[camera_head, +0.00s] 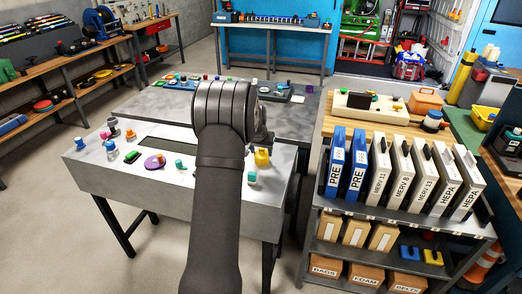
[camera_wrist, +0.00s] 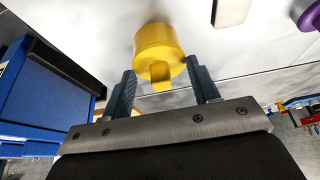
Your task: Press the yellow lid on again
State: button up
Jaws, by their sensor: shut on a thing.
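The yellow lid (camera_wrist: 157,42) is a round, thick piece with a small tab on its near side. In the head view the yellow lid (camera_head: 262,157) shows at the right end of the duct box (camera_head: 120,187), just below my gripper, which my arm mostly hides.
A teal-topped piece (camera_head: 252,177) stands close in front of the lid. A shelf rack with upright filters (camera_head: 382,166) is close on the right.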

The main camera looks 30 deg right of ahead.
jog(key=o, duration=1.5)
jog(key=shift+c, duration=0.2)
jog(key=shift+r, duration=3.5)
grip_shut()
jog(key=shift+f, duration=0.1)
